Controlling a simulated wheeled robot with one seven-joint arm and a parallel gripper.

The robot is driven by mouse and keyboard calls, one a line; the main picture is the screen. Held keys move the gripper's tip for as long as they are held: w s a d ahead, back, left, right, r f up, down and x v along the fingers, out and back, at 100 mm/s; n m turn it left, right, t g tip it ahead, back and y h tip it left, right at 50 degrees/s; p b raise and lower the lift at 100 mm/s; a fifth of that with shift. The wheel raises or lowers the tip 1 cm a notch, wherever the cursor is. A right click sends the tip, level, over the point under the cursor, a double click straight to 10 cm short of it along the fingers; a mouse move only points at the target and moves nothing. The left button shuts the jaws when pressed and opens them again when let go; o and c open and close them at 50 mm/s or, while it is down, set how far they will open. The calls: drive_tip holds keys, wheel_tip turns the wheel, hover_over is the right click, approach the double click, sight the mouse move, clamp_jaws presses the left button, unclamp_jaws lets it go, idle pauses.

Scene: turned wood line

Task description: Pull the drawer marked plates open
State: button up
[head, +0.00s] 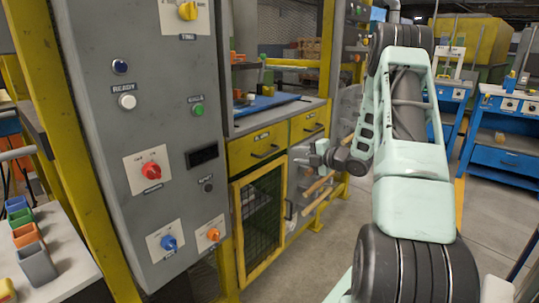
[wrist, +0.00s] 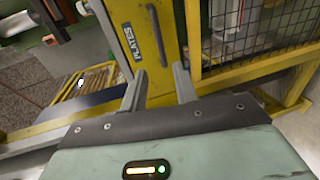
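The yellow drawer marked PLATES (wrist: 140,40) shows in the wrist view, with its label sideways and a dark bar handle (wrist: 154,32) beside it. In the head view, the left yellow drawer (head: 240,156) above the mesh door appears to be this one; its label is too small to read. It looks shut. My gripper (wrist: 158,88) is open and empty, its two fingers apart and pointing toward the drawer's end, short of the handle. In the head view my gripper (head: 312,158) is to the right of that drawer, in front of the bench.
A second yellow drawer (head: 308,124) is to the right. A yellow-framed mesh door (head: 262,215) is below, also in the wrist view (wrist: 250,35). A grey control panel (head: 145,100) stands close on the left. Blue benches (head: 500,155) stand right; the floor between is clear.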

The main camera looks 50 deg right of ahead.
sight(269, 153)
drive_tip(key=x, duration=1.4)
clamp_jaws()
